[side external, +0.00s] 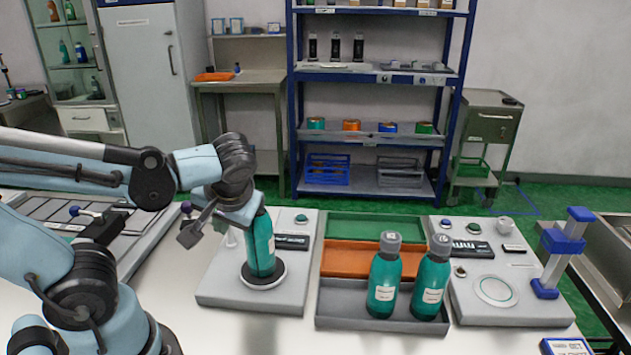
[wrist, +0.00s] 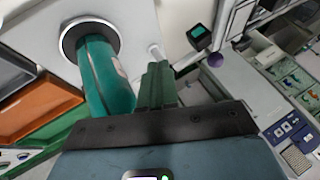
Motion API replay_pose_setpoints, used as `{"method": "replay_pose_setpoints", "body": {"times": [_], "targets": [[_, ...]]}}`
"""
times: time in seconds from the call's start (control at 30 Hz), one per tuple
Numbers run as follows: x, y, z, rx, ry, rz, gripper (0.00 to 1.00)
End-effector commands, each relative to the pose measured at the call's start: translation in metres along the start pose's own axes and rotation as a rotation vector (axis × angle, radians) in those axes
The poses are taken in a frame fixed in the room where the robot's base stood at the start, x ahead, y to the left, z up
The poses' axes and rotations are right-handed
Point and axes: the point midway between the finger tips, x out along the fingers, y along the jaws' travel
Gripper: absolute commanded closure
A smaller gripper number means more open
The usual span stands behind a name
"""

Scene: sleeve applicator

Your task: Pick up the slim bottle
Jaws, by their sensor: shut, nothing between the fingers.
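A slim teal bottle (side external: 261,243) stands upright on the black-ringed round seat of the left grey station (side external: 215,290). Its top is hidden by my gripper (side external: 238,208). In the wrist view the bottle (wrist: 104,75) rises from the ring, beside my gripper's fingers (wrist: 157,72). The fingers are shut together, empty, and lie to the right of the bottle, not around it. I cannot tell whether they touch it. Two more teal bottles with grey caps, one left (side external: 385,276) and one right (side external: 432,278), stand in the grey tray (side external: 345,312).
An orange tray (side external: 345,258) and a green tray (side external: 375,226) lie behind the grey one. A right station (side external: 510,305) has a round seat and a blue clamp post (side external: 566,250). A white peg (wrist: 155,51) stands near the fingers. White table is clear in front.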

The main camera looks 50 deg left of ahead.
Motion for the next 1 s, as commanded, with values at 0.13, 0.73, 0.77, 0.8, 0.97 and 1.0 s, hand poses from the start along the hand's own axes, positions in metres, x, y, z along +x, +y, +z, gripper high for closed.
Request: {"method": "replay_pose_setpoints", "body": {"times": [0.13, 0.73, 0.77, 0.8, 0.97, 1.0], "targets": [[0.000, 0.000, 0.000, 0.000, 0.000, 0.000, 0.97], [0.000, 0.000, 0.000, 0.000, 0.000, 0.000, 0.36], [0.000, 0.000, 0.000, 0.000, 0.000, 0.000, 0.36], [0.000, 0.000, 0.000, 0.001, 0.000, 0.000, 0.36], [0.004, -0.008, 0.003, 0.057, -0.002, -0.030, 0.36], [0.006, -0.012, 0.004, 0.095, 0.000, -0.043, 0.36]]}}
